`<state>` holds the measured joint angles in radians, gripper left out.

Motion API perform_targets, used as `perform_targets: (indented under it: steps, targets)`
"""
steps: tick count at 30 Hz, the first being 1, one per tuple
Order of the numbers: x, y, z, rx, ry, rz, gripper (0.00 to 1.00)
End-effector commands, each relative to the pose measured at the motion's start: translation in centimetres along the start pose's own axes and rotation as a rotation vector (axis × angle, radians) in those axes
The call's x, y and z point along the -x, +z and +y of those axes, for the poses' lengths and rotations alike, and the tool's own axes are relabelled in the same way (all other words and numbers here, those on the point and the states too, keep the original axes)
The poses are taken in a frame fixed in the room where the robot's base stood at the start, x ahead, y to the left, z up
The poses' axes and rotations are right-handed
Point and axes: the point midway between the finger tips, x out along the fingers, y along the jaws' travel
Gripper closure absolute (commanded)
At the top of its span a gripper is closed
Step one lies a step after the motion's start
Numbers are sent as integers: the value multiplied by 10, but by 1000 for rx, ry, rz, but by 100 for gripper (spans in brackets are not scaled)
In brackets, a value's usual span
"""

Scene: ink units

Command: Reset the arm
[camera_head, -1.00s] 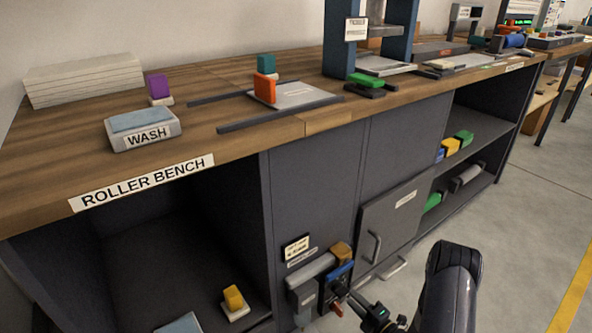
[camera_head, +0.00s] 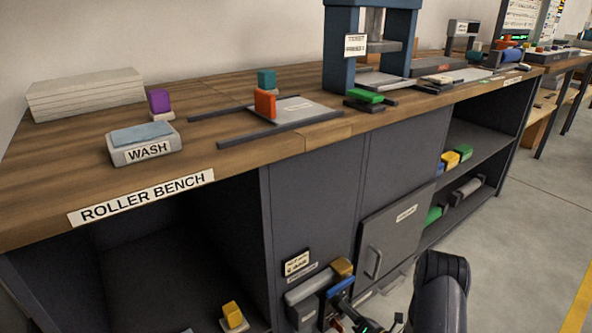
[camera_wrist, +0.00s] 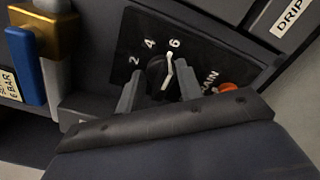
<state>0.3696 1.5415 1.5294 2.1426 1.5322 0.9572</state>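My gripper (camera_wrist: 159,75) is in the wrist view with its two grey fingers apart. A black round dial (camera_wrist: 157,72) shows between and beyond the fingertips, on a dark panel marked 2, 4, 6; its white pointer stands near the 6. I cannot tell whether a finger touches the dial. In the head view my arm comes in at the bottom edge, beside the wall unit with a blue lever (camera_head: 341,285); the fingertips cannot be made out there. The blue lever (camera_wrist: 27,65) also shows in the wrist view.
An orange button (camera_wrist: 229,88) sits right of the dial, beside a partly hidden label. A brass block (camera_wrist: 45,32) is by the lever. The roller bench (camera_head: 60,225) stands above, with a cabinet door (camera_head: 395,238) to the right. Open floor (camera_head: 530,235) lies further right.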

Motion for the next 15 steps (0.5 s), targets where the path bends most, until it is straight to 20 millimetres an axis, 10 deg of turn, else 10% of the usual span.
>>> perform_targets:
  steps: [15]
  targets:
    - [0,0,4,363,1,0,65]
